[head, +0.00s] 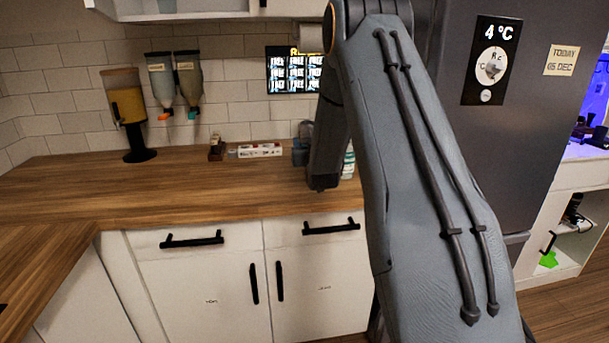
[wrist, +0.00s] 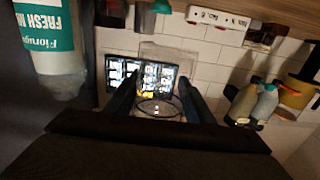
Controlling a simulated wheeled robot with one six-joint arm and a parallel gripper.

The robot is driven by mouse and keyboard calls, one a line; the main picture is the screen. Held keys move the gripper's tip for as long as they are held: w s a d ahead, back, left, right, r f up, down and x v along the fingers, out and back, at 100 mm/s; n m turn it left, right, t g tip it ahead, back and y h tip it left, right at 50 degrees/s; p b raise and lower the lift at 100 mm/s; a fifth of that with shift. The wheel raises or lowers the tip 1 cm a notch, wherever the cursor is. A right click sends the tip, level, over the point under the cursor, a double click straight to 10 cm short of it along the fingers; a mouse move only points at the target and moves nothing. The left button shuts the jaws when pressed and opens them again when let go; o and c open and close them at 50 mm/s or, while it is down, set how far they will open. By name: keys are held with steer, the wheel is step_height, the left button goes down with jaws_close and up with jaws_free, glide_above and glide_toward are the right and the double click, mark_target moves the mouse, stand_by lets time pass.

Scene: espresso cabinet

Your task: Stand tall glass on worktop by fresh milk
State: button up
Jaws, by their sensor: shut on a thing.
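The tall glass (wrist: 158,108) is clear and hard to make out; its round rim shows between my fingers in the wrist view. My gripper (wrist: 157,94) is shut on the glass, with one dark finger on each side. The fresh milk bottle (wrist: 52,45), white with a teal label, stands to the left in the wrist view, close to my left finger but apart from it. In the head view a strip of the milk (head: 349,166) shows beside my arm on the worktop (head: 210,185). My arm hides the glass there.
Dark containers (head: 301,150) stand just left of my arm. A white box (head: 260,150) lies at the back by the tiled wall. A juice dispenser (head: 128,115) stands at the left. The worktop's front and left are clear. A dark fridge (head: 470,140) stands at the right.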

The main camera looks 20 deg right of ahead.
steer(key=shift+a+f+p, duration=0.1)
steer(key=shift+f+p, duration=1)
steer(key=shift+f, duration=3.15)
steer(key=shift+f, duration=0.1)
steer(key=shift+f, duration=0.1)
steer(key=o, duration=1.3)
steer(key=shift+c, duration=0.2)
